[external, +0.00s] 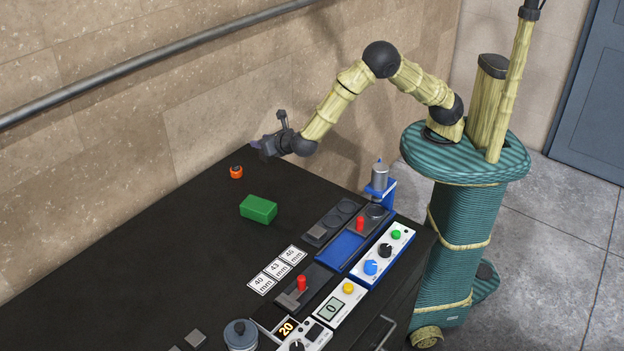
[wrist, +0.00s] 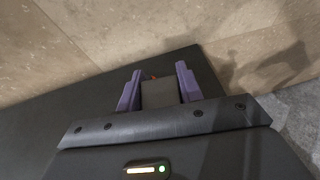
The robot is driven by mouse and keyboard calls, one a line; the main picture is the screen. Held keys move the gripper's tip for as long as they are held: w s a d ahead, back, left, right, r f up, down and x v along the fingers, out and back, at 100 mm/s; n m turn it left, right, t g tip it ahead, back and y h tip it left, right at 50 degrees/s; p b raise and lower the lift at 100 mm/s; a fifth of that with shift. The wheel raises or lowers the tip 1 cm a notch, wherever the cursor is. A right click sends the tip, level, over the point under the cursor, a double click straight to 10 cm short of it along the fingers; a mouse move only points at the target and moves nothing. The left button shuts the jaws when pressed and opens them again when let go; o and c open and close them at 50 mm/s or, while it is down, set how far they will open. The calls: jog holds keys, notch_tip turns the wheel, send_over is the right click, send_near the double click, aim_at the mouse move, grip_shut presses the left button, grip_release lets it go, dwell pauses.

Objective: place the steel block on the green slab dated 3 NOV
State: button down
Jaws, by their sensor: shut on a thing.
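My gripper (external: 263,149) is at the far edge of the black table, near the tiled wall. In the wrist view, its purple fingers (wrist: 158,88) are shut on a dark grey block, the steel block (wrist: 159,95). In the external view the block is hard to make out at the fingers. A green slab (external: 258,208) lies on the table, nearer the camera than my gripper and apart from it. No date can be read on it.
A small orange-red object (external: 236,172) sits left of my gripper. Cards with mm numbers (external: 277,270), a blue tray (external: 346,247), control boxes (external: 383,253) and a blue stand with a metal cylinder (external: 380,180) fill the right side. The table's left part is clear.

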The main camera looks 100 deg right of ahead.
notch_tip(320, 180, up, 5)
jog(key=n+t+y+b, duration=0.1)
jog(key=b, duration=0.1)
send_over(254, 202)
jog(key=shift+d, duration=0.1)
jog(key=shift+f, duration=0.1)
notch_tip(254, 202, down, 6)
jog(key=p, duration=0.1)
jog(key=shift+f, duration=0.15)
jog(key=shift+f+p, duration=0.55)
jog(key=shift+f, duration=1.25)
jog(key=shift+f, duration=0.2)
jog(key=c, duration=0.9)
grip_release()
